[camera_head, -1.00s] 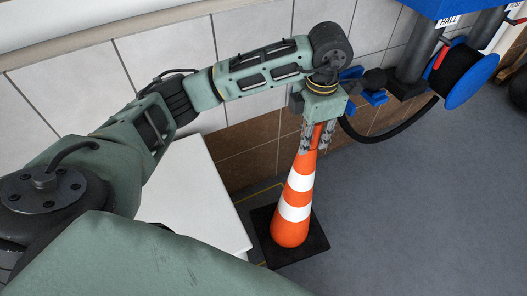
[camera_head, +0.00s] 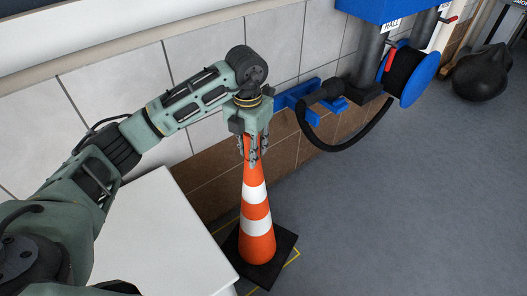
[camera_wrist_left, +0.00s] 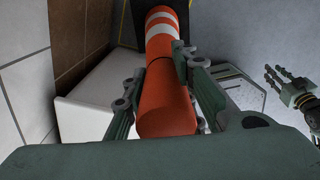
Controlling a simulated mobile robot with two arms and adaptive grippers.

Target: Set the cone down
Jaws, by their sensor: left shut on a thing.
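The orange and white cone (camera_head: 257,213) stands upright in the head view, with its black square base (camera_head: 282,262) low at the floor; I cannot tell whether the base touches it. A yellow outline (camera_head: 291,257) on the floor shows around part of the base. My left gripper (camera_head: 254,158) comes from above and is shut on the cone's top. In the left wrist view the cone (camera_wrist_left: 164,100) runs between the two fingers of the left gripper (camera_wrist_left: 163,88). My right gripper (camera_wrist_left: 301,97) shows at the right edge of that view, apart from the cone, its fingers apart.
A white cabinet or table (camera_head: 150,235) stands just left of the cone. A tiled wall (camera_head: 273,47) is behind it. A blue hose reel (camera_head: 408,75) with a black hose hangs at upper right. A dark bag-like object (camera_head: 482,73) lies far right. Grey floor (camera_head: 400,200) on the right is clear.

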